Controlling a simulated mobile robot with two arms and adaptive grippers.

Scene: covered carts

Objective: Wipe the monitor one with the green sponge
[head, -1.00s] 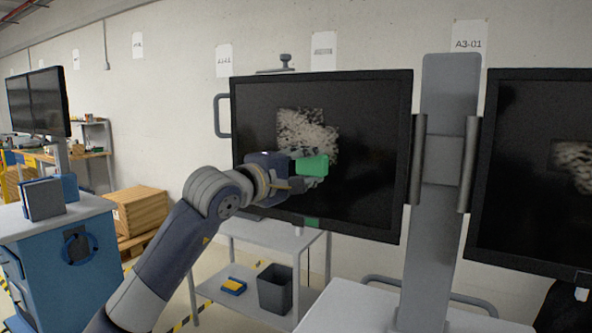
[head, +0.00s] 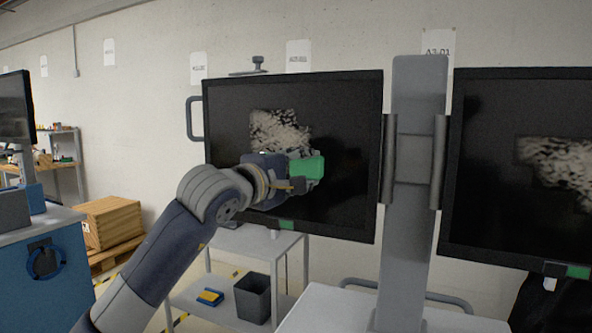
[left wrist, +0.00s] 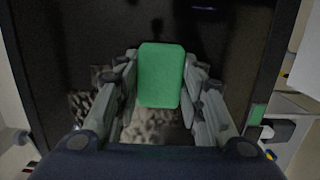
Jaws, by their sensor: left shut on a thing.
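The green sponge (head: 307,168) is held in my left gripper (head: 296,171), in front of the left monitor (head: 345,115). That monitor is black with a pale speckled smudge (head: 280,130) on its screen, just above the gripper. In the left wrist view the sponge (left wrist: 160,75) sits between both fingers, with the dark screen behind it and the smudge (left wrist: 155,128) below it. I cannot tell whether the sponge touches the screen. A second monitor (head: 490,135) on the right has a similar smudge (head: 560,160). My right gripper is not in view.
A grey post (head: 412,200) stands between the two monitors. A grey cart (head: 255,243) below the left monitor holds a dark bin (head: 252,298) and a small yellow-and-blue item (head: 210,297). A blue cabinet (head: 60,285) and wooden crates (head: 108,222) stand at left.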

